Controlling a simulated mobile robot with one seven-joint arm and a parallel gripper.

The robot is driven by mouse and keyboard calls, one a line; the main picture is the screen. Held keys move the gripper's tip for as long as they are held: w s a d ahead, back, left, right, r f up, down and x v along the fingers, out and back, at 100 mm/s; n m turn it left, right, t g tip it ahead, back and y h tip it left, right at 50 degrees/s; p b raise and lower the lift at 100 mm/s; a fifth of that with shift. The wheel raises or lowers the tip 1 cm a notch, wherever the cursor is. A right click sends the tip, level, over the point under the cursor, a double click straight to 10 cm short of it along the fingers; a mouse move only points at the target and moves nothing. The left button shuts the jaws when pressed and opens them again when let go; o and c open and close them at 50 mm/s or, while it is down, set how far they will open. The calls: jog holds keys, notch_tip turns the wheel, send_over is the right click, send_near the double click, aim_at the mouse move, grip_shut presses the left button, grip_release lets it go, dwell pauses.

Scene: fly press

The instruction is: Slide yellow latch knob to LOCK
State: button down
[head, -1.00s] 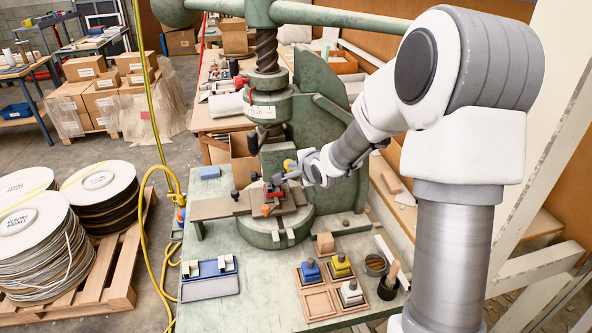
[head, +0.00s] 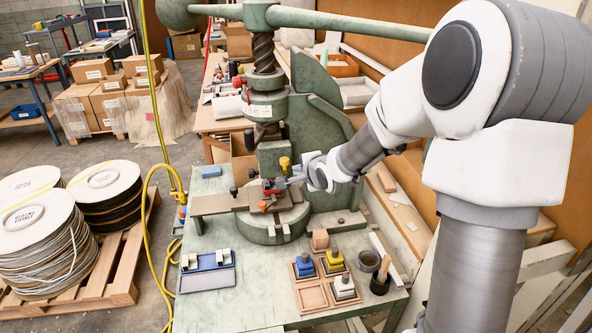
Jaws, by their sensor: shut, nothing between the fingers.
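The yellow latch knob (head: 284,163) stands on the green fly press, just right of the ram and above the bed. My gripper (head: 289,182) is shut and empty, just below and to the right of the knob in the picture. A gap shows between them here, but their depth is hard to judge. The red-and-black fixture (head: 272,185) sits on the press bed, beside my fingertips. I cannot read any LOCK marking at this size.
The press column (head: 322,135) rises close behind my gripper. In front are a blue tray (head: 207,278) and a wooden tray (head: 312,297) with blue, yellow and white handled blocks. The bench between them is clear.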

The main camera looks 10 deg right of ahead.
jog(key=a+p+v, duration=0.1)
jog(key=p+v, duration=0.1)
jog(key=v, duration=0.4)
jog(key=shift+s+d+r, duration=0.2)
jog(key=shift+s+d, duration=0.1)
jog(key=shift+d, duration=0.2)
